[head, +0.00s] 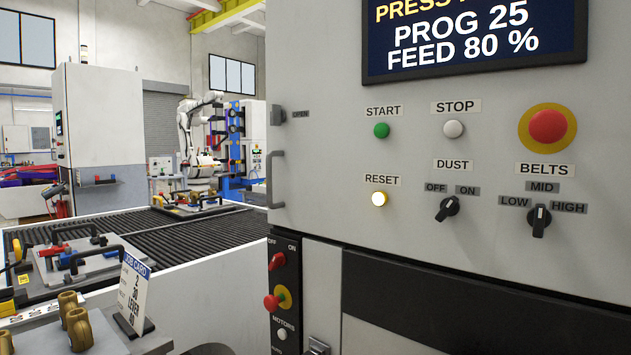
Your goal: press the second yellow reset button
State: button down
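The RESET button (380,199) is on the grey control panel (320,225), under its RESET label and below the green START button (381,130). It is a small round button, glowing pale yellow-white with a yellow rim. It is the only button labelled RESET that I can make out. Whether it is the first or the second one, I cannot tell. My gripper is not in view.
Beside it are a white STOP button (453,129), a black DUST switch (447,208), a BELTS switch (539,219) and a red emergency button (547,127). A door handle (276,180) juts out at the panel's left. A roller conveyor (165,235) carries fixture trays.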

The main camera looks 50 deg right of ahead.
aim_at(380, 199)
jog(key=z, duration=1.25)
